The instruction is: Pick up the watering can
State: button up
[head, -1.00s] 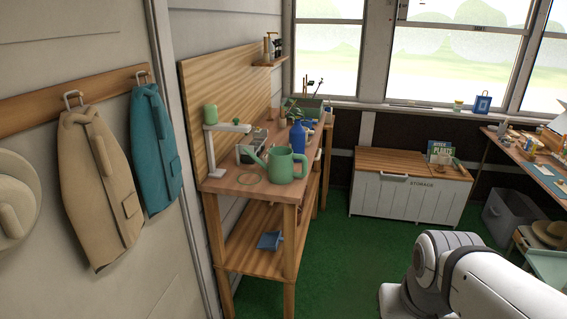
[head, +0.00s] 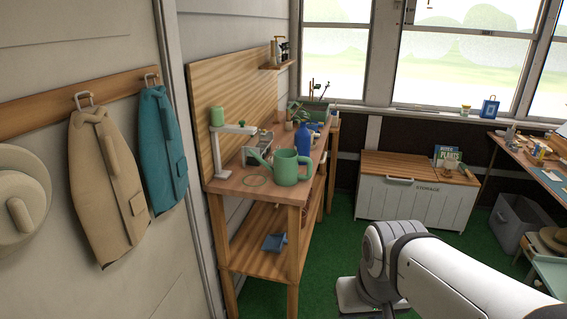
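The green watering can (head: 286,167) stands upright near the front of the top of the wooden potting bench (head: 233,186). Its spout points left and its handle is on the right. My white arm shows at the lower right, but my gripper is outside the picture. The arm links in view are apart from the bench and the can.
A blue scoop (head: 274,242) lies on the lower shelf. A storage chest (head: 411,193) stands behind. Green floor (head: 325,270) is clear beside the bench.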

aim_at(285, 171)
jog(key=i, duration=0.95)
jog(key=u, duration=0.05)
